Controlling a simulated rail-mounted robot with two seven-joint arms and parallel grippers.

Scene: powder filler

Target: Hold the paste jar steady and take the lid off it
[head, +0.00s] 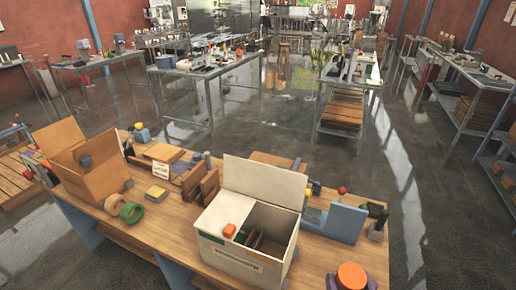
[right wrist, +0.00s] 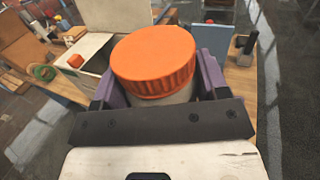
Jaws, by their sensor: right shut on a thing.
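The paste jar has a wide orange ribbed lid (head: 352,275), seen at the bottom right of the head view near the table's front. In the right wrist view the lid (right wrist: 154,58) sits on the pale jar body (right wrist: 180,97), of which only a little shows. My right gripper (right wrist: 158,82) has a purple finger on each side of the jar and is shut on it below the lid. The jar's base is hidden. My left gripper is in neither view.
A blue panel (head: 343,223) stands behind the jar. A cardboard box (head: 90,165) and green tape roll (head: 131,212) are farther left. Bare wood shows between.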

